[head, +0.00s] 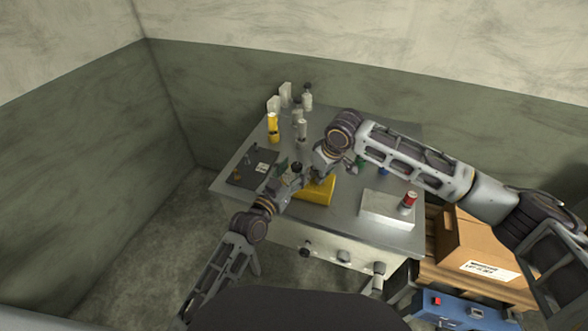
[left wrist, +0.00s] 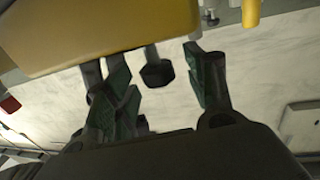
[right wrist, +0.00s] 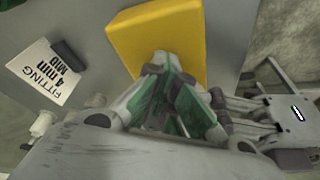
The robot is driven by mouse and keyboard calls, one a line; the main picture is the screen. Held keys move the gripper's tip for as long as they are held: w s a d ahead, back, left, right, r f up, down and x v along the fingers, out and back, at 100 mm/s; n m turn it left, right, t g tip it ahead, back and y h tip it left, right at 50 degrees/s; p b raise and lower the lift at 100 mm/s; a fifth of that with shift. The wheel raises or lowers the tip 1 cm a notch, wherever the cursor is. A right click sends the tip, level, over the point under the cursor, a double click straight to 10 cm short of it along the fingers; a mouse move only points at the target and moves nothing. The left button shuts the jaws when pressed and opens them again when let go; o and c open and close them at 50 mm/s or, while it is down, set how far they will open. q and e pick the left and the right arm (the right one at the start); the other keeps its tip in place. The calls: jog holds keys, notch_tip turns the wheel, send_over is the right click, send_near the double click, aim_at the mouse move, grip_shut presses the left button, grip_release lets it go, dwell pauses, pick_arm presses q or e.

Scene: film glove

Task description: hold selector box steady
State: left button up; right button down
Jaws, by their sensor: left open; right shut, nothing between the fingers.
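The selector box, which I take to be the yellow box (head: 316,192), sits on the grey table near its front edge. It fills the top left of the left wrist view (left wrist: 100,30). My left gripper (head: 284,186) is at the box's left side; its green-padded fingers (left wrist: 163,85) are apart, with a dark knob on a stem (left wrist: 157,73) showing between them. Whether they touch the box I cannot tell. In the right wrist view the closed fingers (right wrist: 168,75) overlap the yellow box (right wrist: 160,35).
A dark mat (head: 245,175) with a white label lies at the left. A yellow bottle (head: 272,127) and pale containers stand at the back. A white block (head: 386,210) and a red can (head: 409,200) are at the right. A cardboard box (head: 470,245) stands beside the table.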

pick_arm(q)
jog(key=shift+v, duration=3.6)
pick_arm(e)
jog(key=shift+s+d+f, duration=0.15)
jog(key=shift+d+f, duration=0.05)
jog(key=shift+f, duration=0.25)
jog(key=shift+r, duration=0.15)
pick_arm(q)
jog(key=shift+w, duration=0.1)
pick_arm(e)
jog(key=shift+w+r, duration=0.2)
jog(key=shift+r, duration=0.75)
jog(key=shift+a+r, duration=0.1)
jog(key=shift+r, duration=1.65)
jog(key=shift+r, duration=0.1)
jog(key=shift+r, duration=1.4)
